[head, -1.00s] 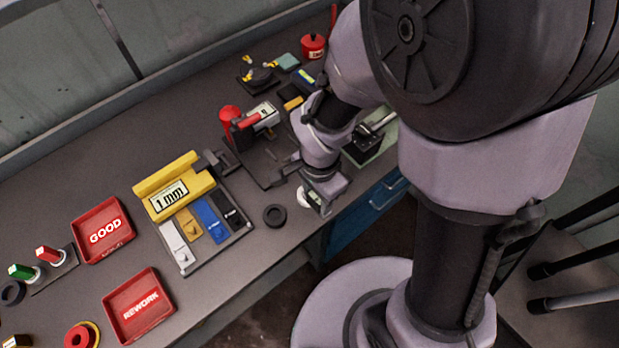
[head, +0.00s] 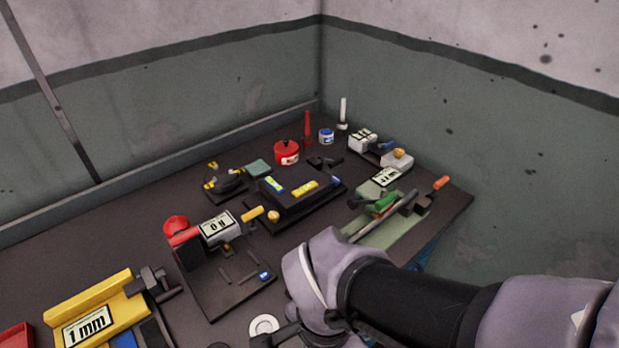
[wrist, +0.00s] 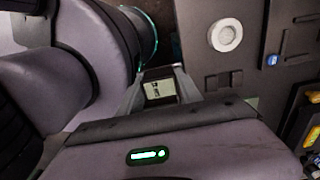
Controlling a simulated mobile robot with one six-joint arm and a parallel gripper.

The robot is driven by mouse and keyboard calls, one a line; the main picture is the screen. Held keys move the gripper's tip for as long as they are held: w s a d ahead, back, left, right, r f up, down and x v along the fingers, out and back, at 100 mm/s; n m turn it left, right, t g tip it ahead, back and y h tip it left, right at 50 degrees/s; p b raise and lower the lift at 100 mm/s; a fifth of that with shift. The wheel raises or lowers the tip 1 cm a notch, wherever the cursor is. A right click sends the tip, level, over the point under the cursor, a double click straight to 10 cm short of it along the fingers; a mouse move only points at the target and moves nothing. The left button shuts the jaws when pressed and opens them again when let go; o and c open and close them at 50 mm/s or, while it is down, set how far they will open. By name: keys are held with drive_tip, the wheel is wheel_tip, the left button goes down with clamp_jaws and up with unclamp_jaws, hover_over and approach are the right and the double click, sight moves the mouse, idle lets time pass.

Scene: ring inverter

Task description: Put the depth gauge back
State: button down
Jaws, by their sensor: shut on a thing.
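My gripper (wrist: 158,78) is shut on a small dark instrument with a pale display, which I take to be the depth gauge (wrist: 158,91); it shows between the fingers in the wrist view. Most of the gauge is hidden by the gripper, and its lower end cannot be made out. In the head view my wrist is low at the bottom middle, beside a white disc (head: 263,326) on the bench; the fingers are mostly cut off there. The disc also shows in the wrist view (wrist: 225,35), to the right of the gripper and apart from it.
A red-topped gauge stand (head: 205,275) with a display is left of my arm. A yellow gauge (head: 100,305) marked 1 mm is further left. Behind stand a dark block with yellow parts (head: 300,205) and a red pot (head: 287,152). A pale green mat (head: 385,238) holding tools lies right.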

drive_tip(key=w+p, duration=0.1)
drive_tip(key=p, duration=0.1)
drive_tip(key=w+r+p, duration=0.1)
drive_tip(key=p, duration=0.1)
drive_tip(key=w+p, duration=0.1)
drive_tip(key=p, duration=0.1)
drive_tip(key=shift+w+a+r, duration=0.15)
drive_tip(key=shift+a+r, duration=0.05)
drive_tip(key=shift+a, duration=0.15)
drive_tip(key=w+f, duration=0.1)
drive_tip(key=w, duration=0.3)
drive_tip(key=w+f+b, duration=0.1)
drive_tip(key=w, duration=0.3)
drive_tip(key=w+a+f+b, duration=0.1)
drive_tip(key=w, duration=0.3)
wheel_tip(320, 180, down, 3)
drive_tip(key=shift+s+f+b, duration=0.15)
drive_tip(key=shift+b, duration=0.9)
drive_tip(key=shift+f, duration=0.2)
drive_tip(key=c, duration=0.8)
unclamp_jaws()
drive_tip(key=shift+r, duration=0.1)
drive_tip(key=shift+r, duration=0.1)
